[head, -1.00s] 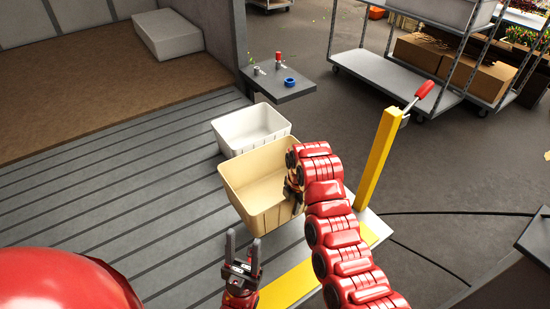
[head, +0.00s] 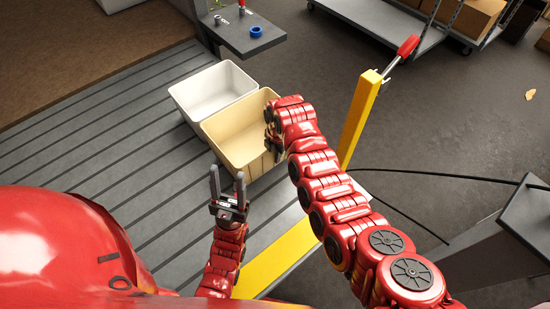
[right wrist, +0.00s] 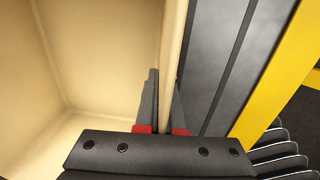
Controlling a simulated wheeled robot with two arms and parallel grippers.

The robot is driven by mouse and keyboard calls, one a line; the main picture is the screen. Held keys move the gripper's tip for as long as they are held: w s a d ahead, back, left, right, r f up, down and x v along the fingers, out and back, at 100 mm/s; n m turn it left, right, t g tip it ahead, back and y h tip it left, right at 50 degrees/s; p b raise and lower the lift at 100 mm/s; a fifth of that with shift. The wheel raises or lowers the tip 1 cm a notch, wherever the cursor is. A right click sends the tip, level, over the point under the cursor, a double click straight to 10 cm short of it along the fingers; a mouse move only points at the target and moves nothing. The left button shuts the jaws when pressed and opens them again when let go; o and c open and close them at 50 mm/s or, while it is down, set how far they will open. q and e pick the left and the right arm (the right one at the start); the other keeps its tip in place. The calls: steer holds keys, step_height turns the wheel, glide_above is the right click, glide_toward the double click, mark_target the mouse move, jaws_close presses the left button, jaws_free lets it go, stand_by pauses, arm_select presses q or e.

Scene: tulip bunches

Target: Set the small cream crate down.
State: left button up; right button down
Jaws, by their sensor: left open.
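The small cream crate (head: 226,131) is upright and empty, close beside a white crate in the head view. Its inside wall fills the left of the right wrist view (right wrist: 85,50). My right gripper (head: 272,125) is at its right wall. In the right wrist view the gripper (right wrist: 165,105) has one finger inside and one outside, shut on that wall. Whether the crate's base touches the grey ribbed deck (head: 120,140) cannot be told. My left gripper (head: 228,188) is open and empty, in front of the crate and apart from it.
The white crate (head: 190,105) stands behind and left of the cream one. A grey shelf (head: 270,40) with a blue ring (head: 255,31) is beyond. A yellow post (head: 360,118) stands to the right. Open ribbed deck lies to the left.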

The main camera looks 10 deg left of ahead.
mark_target(275, 166)
step_height(275, 166, down, 3)
steer(key=shift+s+r, duration=0.1)
steer(key=shift+r, duration=0.1)
steer(key=shift+f, duration=0.25)
steer(key=shift+f, duration=0.1)
steer(key=c, duration=1)
jaws_free()
steer(key=shift+c, duration=0.2)
